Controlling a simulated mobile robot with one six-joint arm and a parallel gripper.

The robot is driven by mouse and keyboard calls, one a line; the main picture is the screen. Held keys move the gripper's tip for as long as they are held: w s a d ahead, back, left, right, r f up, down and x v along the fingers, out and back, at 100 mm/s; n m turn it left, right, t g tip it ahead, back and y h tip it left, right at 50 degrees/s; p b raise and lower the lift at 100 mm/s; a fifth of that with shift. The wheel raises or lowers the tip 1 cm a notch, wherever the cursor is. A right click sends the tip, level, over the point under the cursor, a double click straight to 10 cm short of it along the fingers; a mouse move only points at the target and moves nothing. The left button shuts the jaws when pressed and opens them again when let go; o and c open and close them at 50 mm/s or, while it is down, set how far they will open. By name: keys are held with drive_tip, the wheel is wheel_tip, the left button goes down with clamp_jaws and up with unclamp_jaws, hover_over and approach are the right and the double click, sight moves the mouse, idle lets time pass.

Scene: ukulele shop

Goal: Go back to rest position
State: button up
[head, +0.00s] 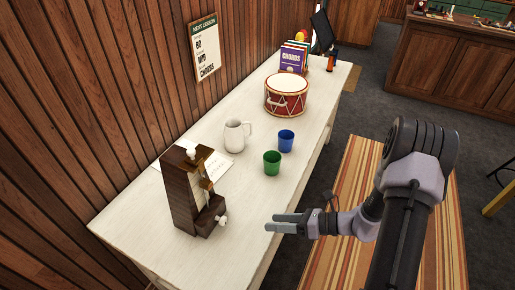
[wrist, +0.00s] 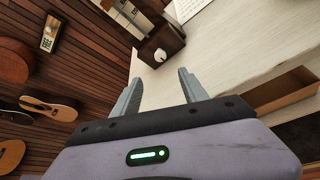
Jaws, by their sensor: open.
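My gripper (head: 272,222) is open and empty. It hangs above the front edge of the white table (head: 180,262), to the right of a dark wooden dispenser-like box (head: 180,195). In the wrist view my gripper (wrist: 158,88) shows two spread fingers with nothing between them. The dark box (wrist: 160,45) is beyond the fingertips there. My gripper is apart from every object on the table.
A green cup (head: 272,163), a blue cup (head: 286,141) and a white pitcher (head: 235,136) stand mid-table. A red drum (head: 286,96) and books (head: 293,58) are farther back. A wooden wall (head: 90,90) bounds the left.

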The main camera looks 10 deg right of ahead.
drive_tip(key=s+a+r+n+g+h+b, duration=0.1)
drive_tip(key=s+a+r+n+g+h, duration=0.15)
drive_tip(key=r+n, duration=0.45)
drive_tip(key=s+a+r+n+g+h+b, duration=0.1)
drive_tip(key=s+a+r+n+g+h, duration=0.2)
drive_tip(key=r+n, duration=0.35)
drive_tip(key=s+r+n+t+h+b, duration=0.2)
drive_tip(key=s+r+n+t+h, duration=0.3)
drive_tip(key=s+r+n, duration=0.5)
drive_tip(key=shift+s+r+n, duration=0.25)
drive_tip(key=shift+s+n, duration=0.15)
drive_tip(key=shift+n, duration=0.65)
drive_tip(key=shift+d, duration=0.1)
drive_tip(key=shift+c, duration=0.4)
